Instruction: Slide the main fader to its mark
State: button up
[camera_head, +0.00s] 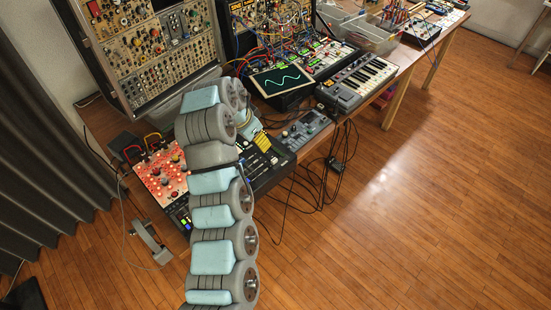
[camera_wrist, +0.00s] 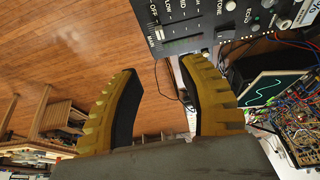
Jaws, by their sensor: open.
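One finger is close to the panel edge; contact cannot be told. In the head view, my gripper (camera_head: 263,141) is at the black fader panel (camera_head: 268,179), partly hidden by my arm.
A small grey box (camera_head: 303,130) and a keyboard (camera_head: 357,84) are to the right. An oscilloscope (camera_head: 282,79) and patch-cabled synth racks (camera_head: 150,42) stand behind. Loose cables hang at the table's front; the wooden floor (camera_head: 420,210) is clear.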

aim_at(274, 160)
jog(key=b+x, duration=0.3)
jog(key=x, duration=1.3)
jog(key=shift+w, duration=0.1)
